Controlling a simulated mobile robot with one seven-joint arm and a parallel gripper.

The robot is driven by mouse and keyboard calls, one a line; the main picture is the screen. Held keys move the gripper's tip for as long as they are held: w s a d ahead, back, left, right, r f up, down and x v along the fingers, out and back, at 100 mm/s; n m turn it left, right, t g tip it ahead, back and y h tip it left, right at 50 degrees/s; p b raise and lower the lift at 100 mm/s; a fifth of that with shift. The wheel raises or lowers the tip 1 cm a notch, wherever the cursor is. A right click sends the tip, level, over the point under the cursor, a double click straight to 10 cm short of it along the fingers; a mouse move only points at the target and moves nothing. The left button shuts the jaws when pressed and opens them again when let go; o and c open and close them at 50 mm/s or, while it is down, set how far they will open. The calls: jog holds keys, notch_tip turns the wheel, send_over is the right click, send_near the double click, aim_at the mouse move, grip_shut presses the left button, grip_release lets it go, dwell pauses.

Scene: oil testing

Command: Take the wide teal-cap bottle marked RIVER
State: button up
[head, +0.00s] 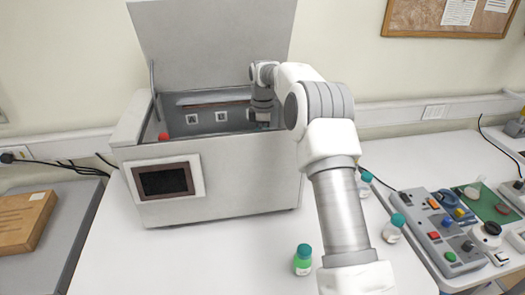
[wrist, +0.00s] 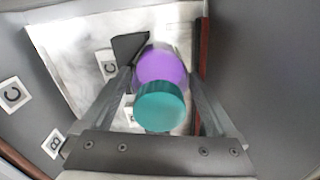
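A bottle with a wide teal cap (wrist: 161,107) and a purple body (wrist: 161,68) shows in the wrist view, inside the open grey box. Its cap faces the camera, and no marking can be read on it. My gripper (wrist: 162,75) reaches down into the box with a finger on each side of this bottle. The fingers are close to its sides, but I cannot tell if they touch it. In the head view my gripper (head: 262,120) is mostly hidden behind the box front. Teal-cap bottles also stand on the table: one green (head: 302,260) and two pale ones (head: 392,230) (head: 364,186).
The grey box (head: 235,175) has its lid (head: 210,45) raised. Its walls are close around my gripper. Lettered tags (wrist: 12,95) mark its inside. A red cap (head: 163,136) shows at its left. A control panel (head: 435,235) stands right; the table's front left is clear.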

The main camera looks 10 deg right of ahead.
grip_shut()
jog(key=shift+r, duration=0.1)
